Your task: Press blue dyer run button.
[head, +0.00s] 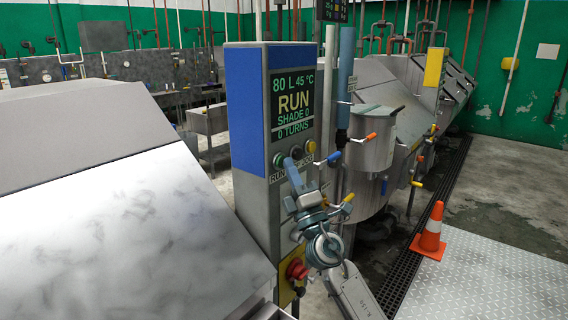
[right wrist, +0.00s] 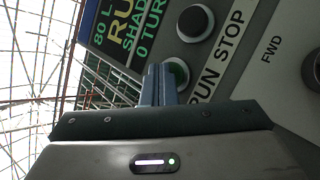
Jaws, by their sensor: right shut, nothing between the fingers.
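The blue dyer's control post (head: 245,110) stands mid-picture in the head view, with a blue upper part. Its screen (head: 294,104) reads "80 L 45 °C RUN SHADE 0 0 TURNS". The green run button (head: 279,160) is at the left of a row on the panel, above the RUN label. My right gripper (head: 290,165) is shut and empty, with its fingertips at the run button. In the right wrist view the shut fingers (right wrist: 159,72) partly cover the green button (right wrist: 179,73); I cannot tell whether they touch it. My left gripper is not in view.
A red emergency knob (head: 297,269) is lower on the post. A sloping metal cover (head: 110,220) fills the left. A steel vat (head: 372,155) and an orange cone (head: 430,234) are at the right.

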